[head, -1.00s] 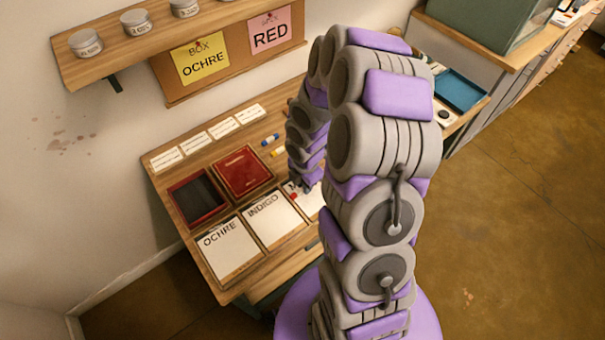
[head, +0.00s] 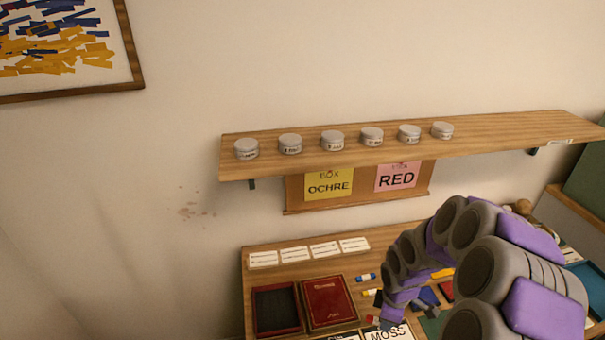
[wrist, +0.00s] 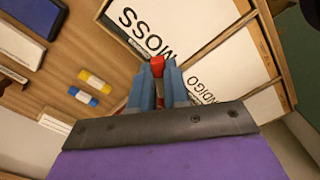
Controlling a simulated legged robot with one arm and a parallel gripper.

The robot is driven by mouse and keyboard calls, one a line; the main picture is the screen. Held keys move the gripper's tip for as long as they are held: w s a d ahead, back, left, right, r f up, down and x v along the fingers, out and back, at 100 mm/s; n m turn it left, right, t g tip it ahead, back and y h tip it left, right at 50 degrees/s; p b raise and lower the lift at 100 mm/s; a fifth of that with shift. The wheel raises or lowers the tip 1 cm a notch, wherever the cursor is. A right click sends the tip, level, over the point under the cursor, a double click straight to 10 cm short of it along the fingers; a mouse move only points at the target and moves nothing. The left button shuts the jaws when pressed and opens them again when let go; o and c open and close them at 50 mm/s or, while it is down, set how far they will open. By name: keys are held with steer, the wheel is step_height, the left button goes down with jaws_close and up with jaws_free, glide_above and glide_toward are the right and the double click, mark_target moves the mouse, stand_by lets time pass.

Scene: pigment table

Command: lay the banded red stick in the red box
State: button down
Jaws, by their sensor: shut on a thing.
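A red stick (wrist: 157,65) is between my gripper's blue fingers (wrist: 158,84) in the wrist view. Only its red end shows, so I cannot see its band. My gripper (head: 388,319) is low over the MOSS card (head: 388,334) in the head view; whether the stick touches the card is unclear. An open dark-red box (head: 277,310) with a dark inside lies at the table's left. A closed-looking red panel with gold lettering (head: 328,303), perhaps its lid, lies just right of it. Both are left of my gripper.
Blue (wrist: 83,96) and yellow (wrist: 94,80) banded sticks lie loose on the table near my gripper. The INDIGO card (wrist: 215,80) lies beside MOSS between wooden dividers. A shelf (head: 480,135) with several jars overhangs the table's back. White labels (head: 294,255) line the back.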

steer(key=w+a+r+m, duration=0.8)
steer(key=r+m, duration=0.2)
steer(key=m, duration=0.3)
steer(key=shift+a, duration=0.25)
